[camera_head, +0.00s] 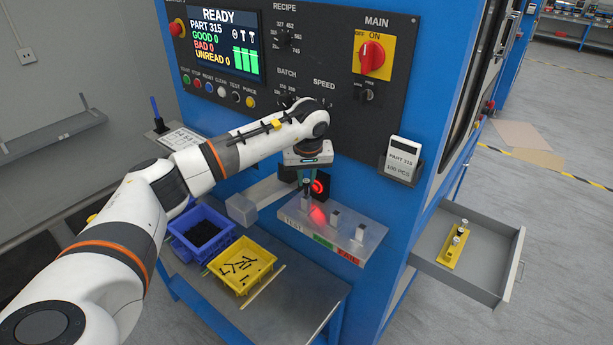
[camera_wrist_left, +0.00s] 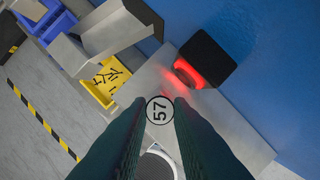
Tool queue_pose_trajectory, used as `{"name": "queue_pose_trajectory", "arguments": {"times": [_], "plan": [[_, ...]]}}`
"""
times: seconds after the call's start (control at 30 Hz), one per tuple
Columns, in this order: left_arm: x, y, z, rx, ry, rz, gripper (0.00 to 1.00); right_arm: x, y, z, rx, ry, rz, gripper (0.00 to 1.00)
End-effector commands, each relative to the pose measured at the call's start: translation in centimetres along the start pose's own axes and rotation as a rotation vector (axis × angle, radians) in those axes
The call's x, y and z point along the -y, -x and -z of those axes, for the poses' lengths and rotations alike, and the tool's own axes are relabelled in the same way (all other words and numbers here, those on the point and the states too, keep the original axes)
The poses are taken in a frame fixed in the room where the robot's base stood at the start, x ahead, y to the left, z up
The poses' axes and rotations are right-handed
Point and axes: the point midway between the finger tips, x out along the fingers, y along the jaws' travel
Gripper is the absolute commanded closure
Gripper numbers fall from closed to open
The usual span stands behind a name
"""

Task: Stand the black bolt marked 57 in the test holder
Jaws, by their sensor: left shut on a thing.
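My left gripper (camera_head: 306,184) is shut on the bolt marked 57 (camera_wrist_left: 160,110), above the TEST end of the grey shelf (camera_head: 372,240). In the left wrist view the bolt's round head faces the camera between the fingers, showing a black 57 on white. Its shank is hidden there. In the head view a small upright piece shows under the fingers at the TEST label; I cannot tell whether the bolt is seated in the test holder or just above it. My right gripper is not in view.
A red-lit sensor (camera_head: 319,185) sits close behind the fingers. A blue bin (camera_head: 203,232) and a yellow bin (camera_head: 243,264) with black bolts are below left. An open drawer (camera_head: 480,270) is at right.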

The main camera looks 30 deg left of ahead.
Motion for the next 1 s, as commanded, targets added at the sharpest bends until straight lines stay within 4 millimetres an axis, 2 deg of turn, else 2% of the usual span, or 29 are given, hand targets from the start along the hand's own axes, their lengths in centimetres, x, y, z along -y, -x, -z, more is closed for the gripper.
{"name": "queue_pose_trajectory", "arguments": {"times": [1.0], "plan": [[0.0,-2.4,0.6,0.0,0.0,0.0,0.99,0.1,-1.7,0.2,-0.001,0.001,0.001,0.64]]}}
